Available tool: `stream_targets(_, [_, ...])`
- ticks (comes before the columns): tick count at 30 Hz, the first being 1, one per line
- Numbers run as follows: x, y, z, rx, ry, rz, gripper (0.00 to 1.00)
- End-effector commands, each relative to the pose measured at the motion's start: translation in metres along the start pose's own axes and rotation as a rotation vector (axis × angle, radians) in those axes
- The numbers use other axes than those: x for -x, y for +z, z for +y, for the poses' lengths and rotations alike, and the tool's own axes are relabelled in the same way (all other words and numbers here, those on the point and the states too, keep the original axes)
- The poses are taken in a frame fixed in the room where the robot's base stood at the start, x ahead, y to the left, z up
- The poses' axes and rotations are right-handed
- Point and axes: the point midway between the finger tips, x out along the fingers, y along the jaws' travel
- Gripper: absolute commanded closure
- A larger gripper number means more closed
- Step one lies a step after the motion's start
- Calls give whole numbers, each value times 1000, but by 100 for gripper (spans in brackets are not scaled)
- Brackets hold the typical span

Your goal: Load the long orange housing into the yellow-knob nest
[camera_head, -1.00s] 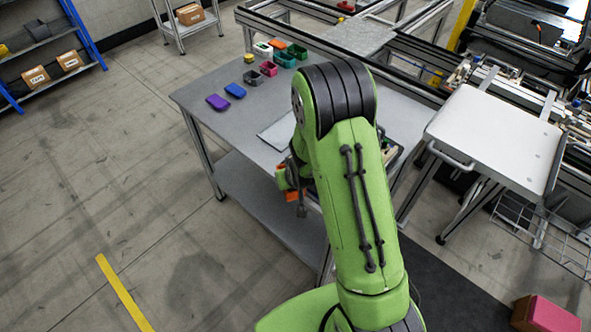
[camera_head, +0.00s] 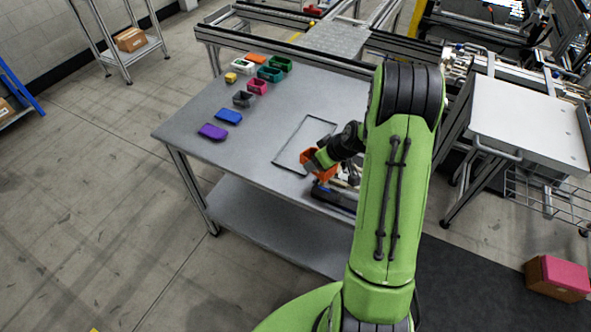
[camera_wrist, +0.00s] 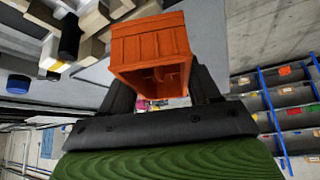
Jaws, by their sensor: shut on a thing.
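My gripper (camera_head: 322,163) is shut on an orange housing (camera_head: 312,168), an open box shape with ribbed walls. In the wrist view the orange housing (camera_wrist: 152,48) sits between the two dark fingers, its open side facing the camera. In the head view it is above the near right part of the table, beside the fixture pallet (camera_head: 335,196). My arm hides much of that pallet. The wrist view shows part of the fixtures (camera_wrist: 85,30) at upper left, with light blocks and a dark round knob.
Several coloured housings, among them a purple one (camera_head: 213,131) and a blue one (camera_head: 229,116), stand at the left and back of the grey table (camera_head: 190,110). A dark-outlined rectangle (camera_head: 305,140) on the table is bare. A white-topped cart (camera_head: 525,125) stands at right.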

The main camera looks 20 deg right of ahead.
Motion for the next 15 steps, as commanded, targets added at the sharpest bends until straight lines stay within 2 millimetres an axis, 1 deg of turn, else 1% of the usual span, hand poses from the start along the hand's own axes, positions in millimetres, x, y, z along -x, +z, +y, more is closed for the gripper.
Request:
stream_targets(1, [5, 8, 15, 24, -11, 3, 72])
stream_targets(3, [15, 17, 31, 73, -42, 3, 72])
stream_targets(9, [49, 48, 68, 215, -132, 2, 72])
stream_targets(12, [63, 60, 78, 267, -166, 2, 72])
stream_targets(15, [69, 66, 81, 291, -185, 1, 72])
